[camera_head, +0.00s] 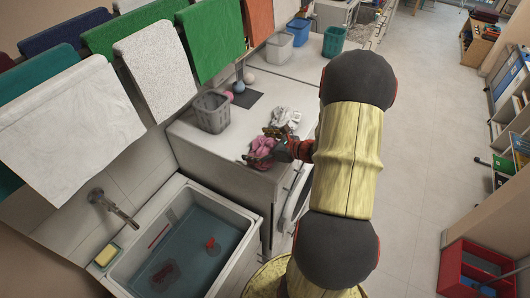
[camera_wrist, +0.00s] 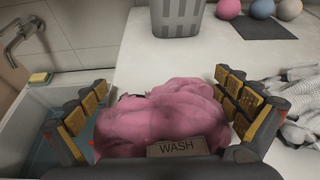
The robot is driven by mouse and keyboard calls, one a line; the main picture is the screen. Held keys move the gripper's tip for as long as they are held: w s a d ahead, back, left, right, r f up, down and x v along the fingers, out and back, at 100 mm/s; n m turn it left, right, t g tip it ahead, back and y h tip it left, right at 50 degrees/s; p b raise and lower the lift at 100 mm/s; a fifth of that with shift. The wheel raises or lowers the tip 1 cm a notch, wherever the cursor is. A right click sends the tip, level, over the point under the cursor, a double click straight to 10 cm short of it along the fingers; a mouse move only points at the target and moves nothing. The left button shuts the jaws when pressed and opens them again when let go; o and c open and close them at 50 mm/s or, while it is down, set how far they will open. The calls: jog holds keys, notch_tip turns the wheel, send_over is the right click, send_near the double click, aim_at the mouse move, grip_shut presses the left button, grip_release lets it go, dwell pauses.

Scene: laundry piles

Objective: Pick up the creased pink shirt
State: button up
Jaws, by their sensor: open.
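The creased pink shirt (camera_head: 262,148) lies crumpled on the white worktop near its front edge. In the wrist view the pink shirt (camera_wrist: 165,115) fills the space between my gripper's fingers. My gripper (camera_wrist: 155,110) is open, with one padded finger on each side of the shirt. A tag reading WASH (camera_wrist: 177,146) shows at the lower middle of the wrist view, in front of the shirt. In the head view my gripper (camera_head: 280,149) is small and partly covers the shirt. I cannot tell whether the fingers touch the cloth.
A grey basket (camera_head: 211,112) stands behind the shirt. A white and grey cloth (camera_head: 286,117) lies right beside it. A water-filled sink (camera_head: 190,245) is at the front left. Several balls lie by a dark mat (camera_head: 246,97). Towels hang at the upper left.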

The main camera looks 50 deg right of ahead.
jog(key=c, duration=0.3)
jog(key=c, duration=0.6)
jog(key=shift+r, duration=0.1)
